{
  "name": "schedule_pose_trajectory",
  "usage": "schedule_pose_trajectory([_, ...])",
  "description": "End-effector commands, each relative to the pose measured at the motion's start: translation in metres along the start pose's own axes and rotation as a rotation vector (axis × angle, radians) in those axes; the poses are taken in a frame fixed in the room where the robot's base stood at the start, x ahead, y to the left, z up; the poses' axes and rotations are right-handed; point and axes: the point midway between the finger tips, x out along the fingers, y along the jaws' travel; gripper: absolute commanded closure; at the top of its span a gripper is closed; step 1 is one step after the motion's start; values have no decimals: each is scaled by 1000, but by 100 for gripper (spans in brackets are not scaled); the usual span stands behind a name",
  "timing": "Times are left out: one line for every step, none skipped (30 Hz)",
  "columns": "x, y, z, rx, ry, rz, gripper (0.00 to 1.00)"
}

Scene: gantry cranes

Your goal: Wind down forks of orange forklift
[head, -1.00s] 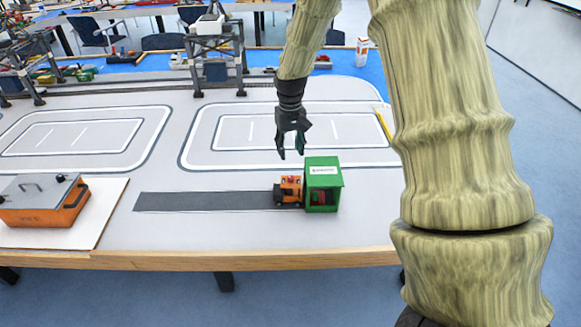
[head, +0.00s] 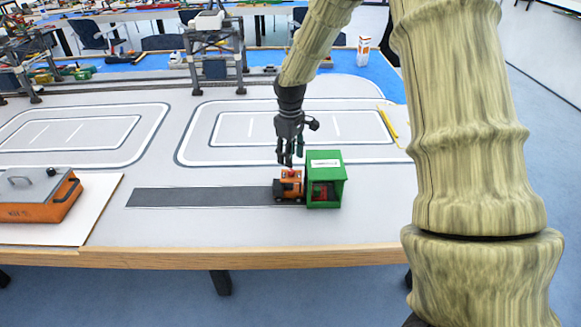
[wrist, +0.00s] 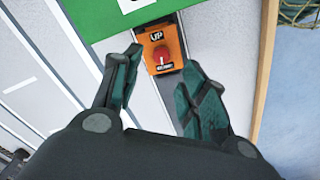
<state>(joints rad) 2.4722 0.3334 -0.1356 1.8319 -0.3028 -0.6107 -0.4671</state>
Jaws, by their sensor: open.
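The orange forklift (head: 288,185) stands at the right end of a dark grey strip, by the open side of a green shed (head: 325,188). My gripper (head: 286,162) points down just above the forklift in the head view. In the wrist view the forklift's orange top (wrist: 163,50) lies beyond and between my open fingers (wrist: 158,88). Nothing is between the fingers. The forks are not discernible in either view.
An orange box with a grey lid (head: 38,195) sits on a white board at the left. The dark strip (head: 200,196) is clear. Gantry crane frames (head: 214,55) stand at the back. The table's wooden front edge (head: 240,256) is close to the shed.

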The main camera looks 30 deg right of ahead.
Motion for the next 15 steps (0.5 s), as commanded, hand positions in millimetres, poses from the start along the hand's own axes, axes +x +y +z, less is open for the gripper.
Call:
schedule_pose_trajectory([8,0,1,0,-3,-2,57])
schedule_pose_trajectory([12,0,1,0,-3,-1,57])
schedule_pose_trajectory([17,0,0,0,-2,-1,57])
schedule_pose_trajectory([22,0,1,0,-3,-1,57])
schedule_pose_trajectory([26,0,1,0,-3,-1,57])
schedule_pose_trajectory([31,0,1,0,-2,-1,57])
schedule_pose_trajectory([34,0,1,0,-2,0,57])
schedule_pose_trajectory([38,0,1,0,-2,0,57])
schedule_pose_trajectory([41,0,0,0,-2,0,57])
schedule_pose_trajectory([44,0,0,0,-2,0,57])
schedule_pose_trajectory([47,0,0,0,-2,0,57])
schedule_pose_trajectory([50,0,0,0,-2,0,57])
schedule_pose_trajectory([52,0,0,0,-1,1,57])
schedule_pose_trajectory([53,0,0,0,-1,1,57])
schedule_pose_trajectory([55,0,0,0,-1,1,57])
